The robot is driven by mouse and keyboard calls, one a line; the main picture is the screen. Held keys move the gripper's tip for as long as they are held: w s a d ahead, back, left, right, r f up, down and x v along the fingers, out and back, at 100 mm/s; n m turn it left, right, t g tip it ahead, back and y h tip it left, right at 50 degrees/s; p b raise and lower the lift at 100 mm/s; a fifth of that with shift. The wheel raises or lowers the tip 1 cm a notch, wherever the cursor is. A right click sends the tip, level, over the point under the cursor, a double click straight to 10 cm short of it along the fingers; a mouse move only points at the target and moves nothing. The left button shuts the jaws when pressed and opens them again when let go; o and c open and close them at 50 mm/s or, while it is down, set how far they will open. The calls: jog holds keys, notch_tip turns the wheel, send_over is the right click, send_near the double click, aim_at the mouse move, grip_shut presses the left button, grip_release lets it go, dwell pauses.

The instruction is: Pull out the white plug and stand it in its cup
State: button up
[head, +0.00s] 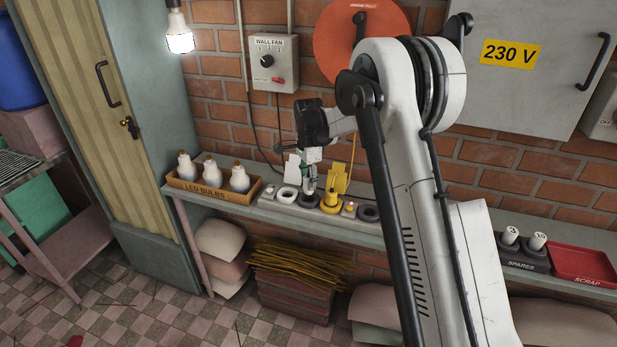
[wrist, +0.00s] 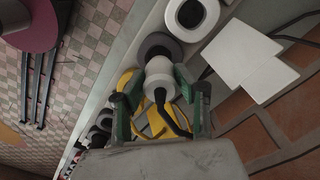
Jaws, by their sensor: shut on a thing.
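The white plug (wrist: 158,75), with a black cable trailing from it, sits between the green fingers of my gripper (wrist: 160,97) in the wrist view. My gripper is shut on it. A dark grey ring-shaped holder (wrist: 160,42) lies just beyond the plug's end and is partly covered by it; I cannot tell whether the plug is seated or above it. A white ring-shaped cup (wrist: 194,14) stands beside it, empty. In the head view my gripper (head: 309,183) points down over the row, just right of the white cup (head: 287,195); the plug is mostly hidden there.
A yellow plug (head: 333,198) stands close right of my gripper, with a black ring (head: 368,213) farther right. A white tag (head: 291,167) stands behind the white cup. A box of bulbs (head: 213,187) is left. Spares (head: 525,252) and a red scrap tray (head: 583,263) are far right.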

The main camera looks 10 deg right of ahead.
jog(key=shift+f, duration=0.55)
jog(key=shift+f+b, duration=1.4)
jog(key=shift+b, duration=0.25)
dwell(1.2)
jog(key=o, duration=1.2)
